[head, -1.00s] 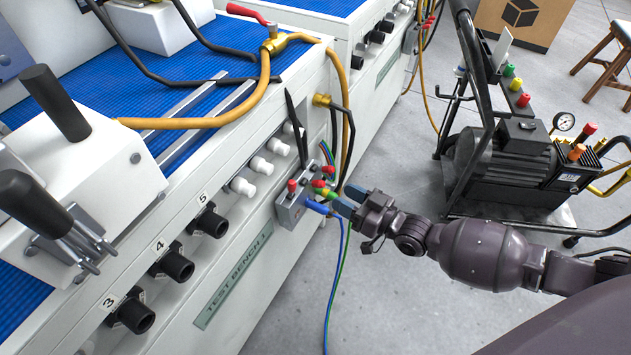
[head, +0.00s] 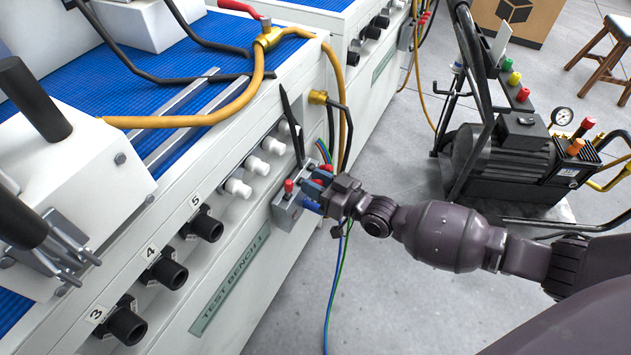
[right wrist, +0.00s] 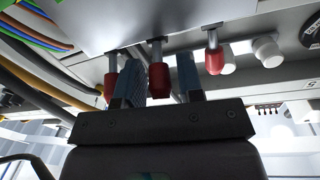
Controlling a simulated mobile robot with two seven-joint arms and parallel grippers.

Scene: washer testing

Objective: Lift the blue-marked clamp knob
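A grey control box (head: 284,212) with red knobs is fixed to the front of the test bench. One red knob (head: 289,186) stands clear at its left end. My right gripper (head: 316,190) is at the box's right part and covers the knobs there. In the right wrist view, the open blue fingers (right wrist: 158,85) sit on either side of a red knob (right wrist: 159,80), with narrow gaps. Another red knob (right wrist: 214,61) is to the right, and one (right wrist: 109,88) is beyond the left finger. I cannot make out a blue mark on any knob. My left gripper is not in view.
White fittings (head: 255,167) and black numbered ports (head: 205,226) line the bench front near the box. Blue and green hoses (head: 336,270) hang below it. A pump cart (head: 500,165) stands on the right. Floor between is clear.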

